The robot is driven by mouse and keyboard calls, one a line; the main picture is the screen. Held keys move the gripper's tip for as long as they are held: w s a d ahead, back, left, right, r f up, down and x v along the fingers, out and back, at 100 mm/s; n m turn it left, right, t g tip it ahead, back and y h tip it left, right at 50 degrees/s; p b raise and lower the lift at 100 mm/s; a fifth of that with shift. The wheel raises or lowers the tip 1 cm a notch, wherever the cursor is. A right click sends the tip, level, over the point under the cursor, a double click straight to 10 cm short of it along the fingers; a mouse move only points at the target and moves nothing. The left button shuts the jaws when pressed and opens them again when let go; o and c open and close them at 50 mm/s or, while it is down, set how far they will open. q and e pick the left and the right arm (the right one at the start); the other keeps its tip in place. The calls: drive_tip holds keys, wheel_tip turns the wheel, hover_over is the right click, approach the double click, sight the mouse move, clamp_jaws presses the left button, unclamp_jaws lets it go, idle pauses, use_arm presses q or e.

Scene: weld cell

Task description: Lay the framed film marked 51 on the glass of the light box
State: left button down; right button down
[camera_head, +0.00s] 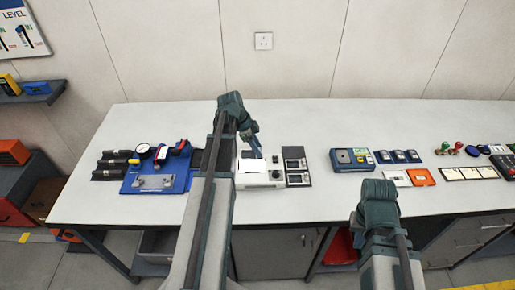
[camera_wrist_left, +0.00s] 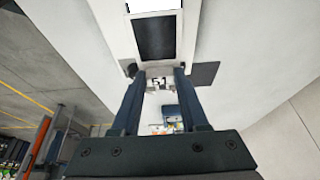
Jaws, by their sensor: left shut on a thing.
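My left gripper (camera_head: 256,150) is over the back of the light box (camera_head: 262,183), whose lit glass (camera_head: 250,166) shows bright white. In the left wrist view the left gripper (camera_wrist_left: 159,80) is shut on the tab of the framed film marked 51 (camera_wrist_left: 155,38), a dark pane in a frame. The film lies over or against the pale light box, with a strip of bright glass (camera_wrist_left: 153,5) beyond it; I cannot tell whether it touches.
A dark board (camera_head: 297,178) with framed pieces lies just right of the light box. A blue fixture (camera_head: 140,183) stands to the left, and a blue-grey device (camera_head: 352,160) to the right. Bare bench top (camera_head: 320,200) lies in front.

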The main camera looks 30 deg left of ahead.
sight(255, 155)
use_arm(q)
drive_tip(key=shift+f+b, duration=2.65)
drive_tip(key=shift+f, duration=0.3)
drive_tip(key=shift+f, duration=0.1)
drive_tip(key=shift+c, duration=1.7)
unclamp_jaws()
drive_tip(key=shift+r, duration=0.2)
wheel_tip(255, 155, up, 7)
drive_tip(key=p, duration=0.7)
drive_tip(key=shift+f, duration=0.1)
